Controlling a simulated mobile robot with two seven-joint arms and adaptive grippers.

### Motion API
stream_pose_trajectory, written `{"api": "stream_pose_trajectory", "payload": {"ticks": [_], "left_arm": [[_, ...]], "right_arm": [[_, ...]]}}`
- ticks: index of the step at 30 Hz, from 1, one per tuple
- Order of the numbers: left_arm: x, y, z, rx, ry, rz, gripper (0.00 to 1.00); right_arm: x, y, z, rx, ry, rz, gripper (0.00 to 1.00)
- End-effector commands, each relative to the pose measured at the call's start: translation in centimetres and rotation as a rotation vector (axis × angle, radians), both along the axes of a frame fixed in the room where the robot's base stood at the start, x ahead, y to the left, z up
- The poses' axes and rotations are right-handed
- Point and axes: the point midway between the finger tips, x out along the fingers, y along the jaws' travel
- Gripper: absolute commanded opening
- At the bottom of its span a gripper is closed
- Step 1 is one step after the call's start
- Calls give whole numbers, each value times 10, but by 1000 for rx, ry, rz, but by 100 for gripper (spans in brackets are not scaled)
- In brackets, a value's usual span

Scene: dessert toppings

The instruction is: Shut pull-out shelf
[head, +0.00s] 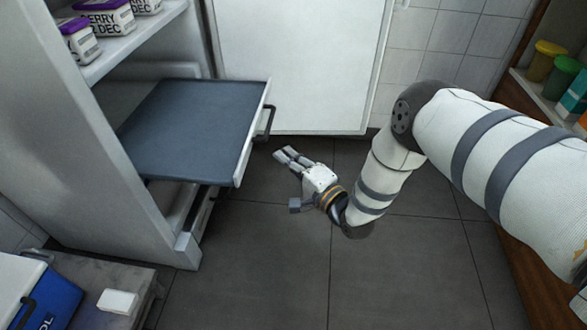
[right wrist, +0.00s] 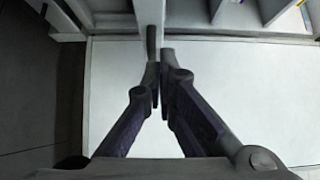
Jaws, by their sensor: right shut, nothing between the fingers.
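The pull-out shelf (head: 190,125) sticks out of the white cabinet (head: 120,190) on the left in the head view. It has a dark flat top, a pale front edge and a dark bar handle (head: 267,122) on that front. My right gripper (head: 284,156) is shut and empty, in front of the shelf and a little below and right of the handle, with its fingers pointing toward it. In the right wrist view, the closed fingertips (right wrist: 160,78) are near a dark upright bar (right wrist: 151,42) that looks like the handle; contact cannot be told. My left gripper is not in view.
Purple-lidded tubs (head: 103,18) stand on an upper shelf (head: 130,42). A white door panel (head: 295,70) stands behind. A blue box (head: 45,300) and a white block (head: 118,302) are at lower left. Dark tiled floor (head: 270,260) is clear in the middle. A wooden unit with jars is at right.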

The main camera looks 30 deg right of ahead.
Motion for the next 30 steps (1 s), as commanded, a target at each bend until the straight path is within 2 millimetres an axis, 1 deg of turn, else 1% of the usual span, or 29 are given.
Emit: {"api": "stream_pose_trajectory", "payload": {"ticks": [1, 4, 6, 9, 12, 15, 26, 30], "left_arm": [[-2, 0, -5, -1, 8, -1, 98], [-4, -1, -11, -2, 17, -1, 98], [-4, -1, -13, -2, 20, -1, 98], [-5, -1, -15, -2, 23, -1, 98], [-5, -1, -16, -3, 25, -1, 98], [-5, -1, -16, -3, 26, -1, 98], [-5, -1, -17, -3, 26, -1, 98], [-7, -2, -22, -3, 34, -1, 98]], "right_arm": [[11, 2, -4, 0, -1, 0, 0], [31, 7, -4, 0, 0, 1, 0], [37, 18, -3, 1, 3, 2, 0], [45, 29, -2, 1, 2, 0, 0], [50, 36, -1, 0, 2, 0, 0], [52, 38, -1, 0, 2, -2, 0], [52, 40, -1, 0, 2, -1, 0], [59, 52, -3, 1, 3, 1, 0]]}}
